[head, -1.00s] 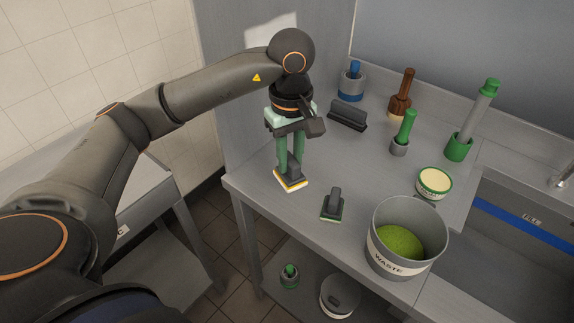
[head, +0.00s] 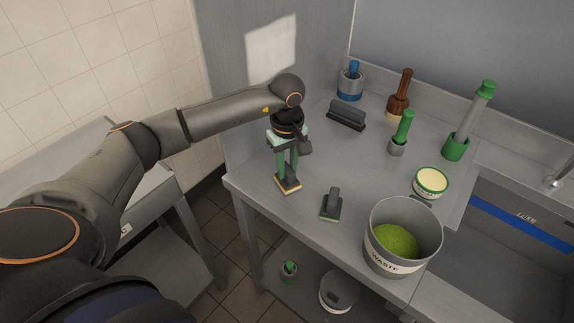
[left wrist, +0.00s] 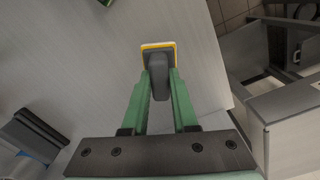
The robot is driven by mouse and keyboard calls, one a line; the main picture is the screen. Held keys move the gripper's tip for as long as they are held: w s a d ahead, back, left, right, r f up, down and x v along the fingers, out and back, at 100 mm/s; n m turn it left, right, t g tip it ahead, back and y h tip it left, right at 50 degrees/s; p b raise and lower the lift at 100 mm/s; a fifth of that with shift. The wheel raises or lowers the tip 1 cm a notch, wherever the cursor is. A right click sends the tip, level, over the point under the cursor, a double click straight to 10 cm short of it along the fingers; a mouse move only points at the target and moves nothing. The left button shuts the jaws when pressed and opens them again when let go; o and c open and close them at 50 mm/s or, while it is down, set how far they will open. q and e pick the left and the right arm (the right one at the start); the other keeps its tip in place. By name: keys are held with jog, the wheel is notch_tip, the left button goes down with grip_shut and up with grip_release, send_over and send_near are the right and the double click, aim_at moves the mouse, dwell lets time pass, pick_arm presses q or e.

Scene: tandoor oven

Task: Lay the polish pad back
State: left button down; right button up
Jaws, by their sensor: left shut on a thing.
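The polish pad (head: 289,184) has a dark handle and a base with a yellow and white edge. It is upright at the left front part of the grey table (head: 262,200); I cannot tell whether its base touches the top. My left gripper (head: 288,172), with green fingers, points down and is shut on the pad's handle. In the left wrist view the pad (left wrist: 158,50) shows between the fingertips (left wrist: 159,78), its yellow-edged base beyond them. My right gripper is not in view.
A green-edged pad (head: 331,206) stands just right of the polish pad. A waste bucket (head: 402,238), a cream-filled tub (head: 431,182), a dark block brush (head: 346,115) and several handled tools stand farther right and back. The table's front left edge is close.

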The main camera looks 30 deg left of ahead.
aim_at(287, 167)
pick_arm(q)
jog(key=shift+f, duration=0.2)
jog(key=c, duration=0.7)
grip_release()
jog(key=shift+r, duration=0.1)
jog(key=shift+r, duration=0.15)
notch_tip(287, 167, up, 12)
jog(key=b, duration=0.1)
